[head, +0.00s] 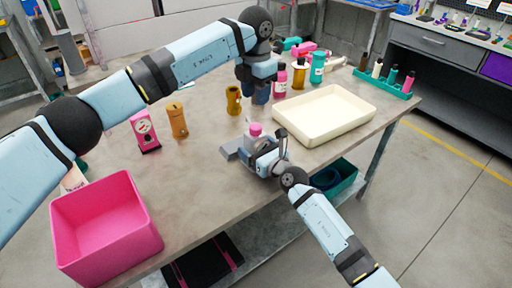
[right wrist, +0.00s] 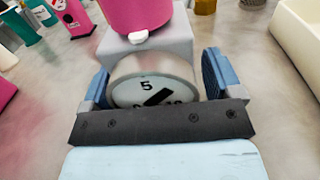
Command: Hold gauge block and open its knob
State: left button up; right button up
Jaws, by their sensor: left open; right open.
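The gauge block, a grey block (head: 230,149) with a round dial and a pink knob (head: 255,129) on top, stands near the table's front edge. In the right wrist view its white dial (right wrist: 150,85) with a black needle faces me, and the pink knob (right wrist: 138,15) is cut off by the top edge. My right gripper (right wrist: 155,80) is open, with one blue finger on each side of the dial; contact cannot be told. My left gripper (head: 259,95) is open and points down above the table, behind the knob and apart from it.
A cream tray (head: 355,119) lies right of the gauge block. A pink bin (head: 150,218) stands at the front left. A yellow bottle (head: 234,100) stands close to my left gripper. Several bottles and a green rack (head: 372,80) are farther back.

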aim_at(256, 126)
pick_arm(q)
jog(key=shift+o, duration=0.2)
pick_arm(e)
jog(key=c, duration=1.3)
pick_arm(q)
jog(key=o, duration=0.3)
jog(key=shift+o, duration=0.2)
notch_tip(256, 126, down, 10)
jog(key=m, duration=1)
jog(key=shift+f, duration=0.25)
jog(key=shift+c, duration=0.4)
jog(key=c, duration=0.8)
